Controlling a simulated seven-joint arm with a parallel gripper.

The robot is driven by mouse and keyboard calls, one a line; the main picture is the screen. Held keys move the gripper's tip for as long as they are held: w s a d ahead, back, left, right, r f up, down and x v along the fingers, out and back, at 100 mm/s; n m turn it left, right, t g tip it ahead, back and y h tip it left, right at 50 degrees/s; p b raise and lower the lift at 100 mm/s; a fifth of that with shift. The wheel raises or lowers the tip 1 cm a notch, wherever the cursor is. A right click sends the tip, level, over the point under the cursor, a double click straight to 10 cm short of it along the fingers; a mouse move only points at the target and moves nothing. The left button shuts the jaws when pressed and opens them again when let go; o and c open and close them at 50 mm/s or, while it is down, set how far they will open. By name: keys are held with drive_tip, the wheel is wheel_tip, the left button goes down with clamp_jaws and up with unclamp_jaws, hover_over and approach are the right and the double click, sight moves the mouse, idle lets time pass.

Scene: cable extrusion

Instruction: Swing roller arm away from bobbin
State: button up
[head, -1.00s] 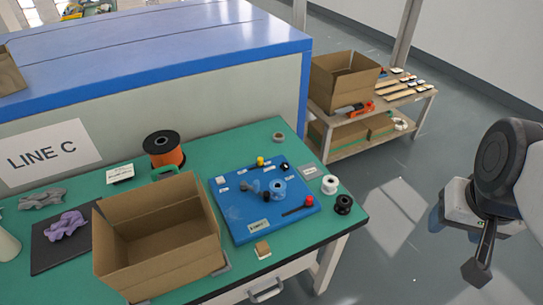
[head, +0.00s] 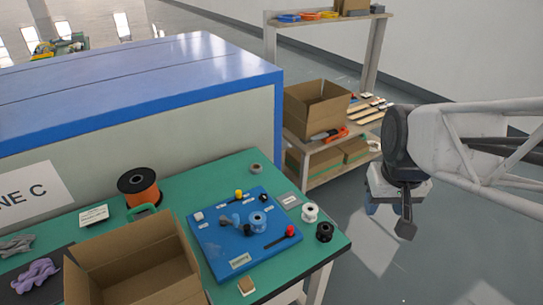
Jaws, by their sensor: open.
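A blue board (head: 215,255) lies on the green bench. A blue bobbin (head: 258,223) stands near its middle. A grey-blue arm-like piece (head: 228,222) with a small black roller (head: 247,229) sits just left of the bobbin. It looks like the roller arm; the roller appears close to or against the bobbin, but I cannot tell if they touch. A black lever with a red knob (head: 290,231) lies at the board's right. My gripper (head: 388,212) hangs in the air right of the bench, apart from the board, open and empty, fingers pointing down.
A white spool (head: 309,212) and a black spool (head: 324,232) stand on the bench's right end. A cardboard box (head: 150,275) is left of the board. An orange spool (head: 141,190) stands behind it. A shelf with a box (head: 316,105) is behind my gripper.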

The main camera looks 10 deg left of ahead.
drive_tip(key=w+a+f+n, duration=0.2)
drive_tip(key=w+a+f, duration=0.2)
drive_tip(key=w+a, duration=0.4)
drive_tip(key=n+g, duration=0.2)
drive_tip(key=n, duration=0.3)
hover_over(235, 216)
drive_tip(key=f, duration=1.6)
drive_tip(key=shift+w+d, duration=0.1)
drive_tip(key=shift+d, duration=0.2)
drive_tip(key=shift+a+f+n, duration=0.15)
drive_tip(key=shift+a+n, duration=0.15)
drive_tip(key=shift+f, duration=0.15)
drive_tip(key=shift+f, duration=3.75)
clamp_jaws()
